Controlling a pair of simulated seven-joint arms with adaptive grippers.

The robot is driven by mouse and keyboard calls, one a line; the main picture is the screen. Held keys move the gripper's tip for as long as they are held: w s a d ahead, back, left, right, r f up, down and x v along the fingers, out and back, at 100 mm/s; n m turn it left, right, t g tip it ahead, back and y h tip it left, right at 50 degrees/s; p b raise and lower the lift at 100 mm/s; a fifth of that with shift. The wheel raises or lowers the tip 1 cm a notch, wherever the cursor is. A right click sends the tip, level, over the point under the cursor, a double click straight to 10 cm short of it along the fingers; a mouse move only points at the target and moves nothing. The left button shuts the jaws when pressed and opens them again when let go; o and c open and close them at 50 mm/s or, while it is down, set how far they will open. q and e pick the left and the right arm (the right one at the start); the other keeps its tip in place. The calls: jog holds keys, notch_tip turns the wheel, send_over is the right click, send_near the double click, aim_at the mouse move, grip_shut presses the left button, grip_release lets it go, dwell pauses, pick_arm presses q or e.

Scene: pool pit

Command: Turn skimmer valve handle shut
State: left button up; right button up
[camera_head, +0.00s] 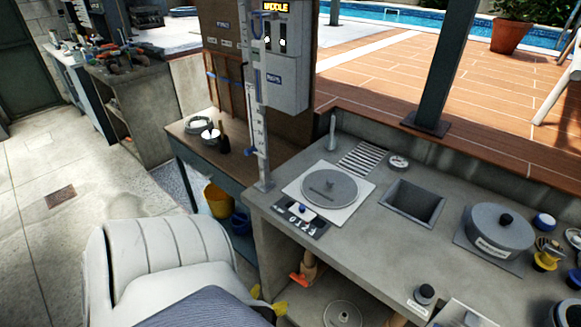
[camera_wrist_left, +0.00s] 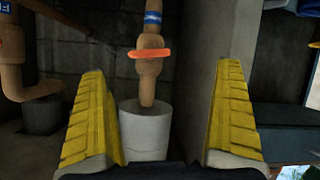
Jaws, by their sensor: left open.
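An orange valve handle (camera_head: 299,280) sits on a tan pipe (camera_head: 309,264) under the counter in the head view. In the left wrist view, an orange handle (camera_wrist_left: 150,53) lies crosswise over a tan vertical pipe (camera_wrist_left: 148,87) that has a blue label (camera_wrist_left: 153,18), too small to read. My left gripper (camera_head: 267,301) is just left of and below the handle in the head view. In the wrist view its yellow fingers (camera_wrist_left: 162,72) stand wide apart and empty, with the handle ahead between them, apparently untouched. My right gripper is not in view.
A grey sleeve (camera_wrist_left: 145,130) surrounds the pipe's lower end. A concrete wall edge (camera_wrist_left: 200,70) stands close to the right in the wrist view, and another tan pipe (camera_wrist_left: 15,75) is at left. The counter (camera_head: 330,222) overhangs the valve. A yellow bucket (camera_head: 217,200) stands left.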

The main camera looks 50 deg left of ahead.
aim_at(297, 280)
pick_arm(q)
jog(key=shift+m+t+h, duration=0.3)
jog(key=shift+m+t, duration=0.4)
jog(key=x, duration=0.4)
jog(key=r+x, duration=0.1)
jog(key=x, duration=0.9)
jog(key=shift+w+d+r, duration=0.1)
jog(key=shift+w+d, duration=0.25)
jog(key=shift+w, duration=0.25)
jog(key=shift+c, duration=0.6)
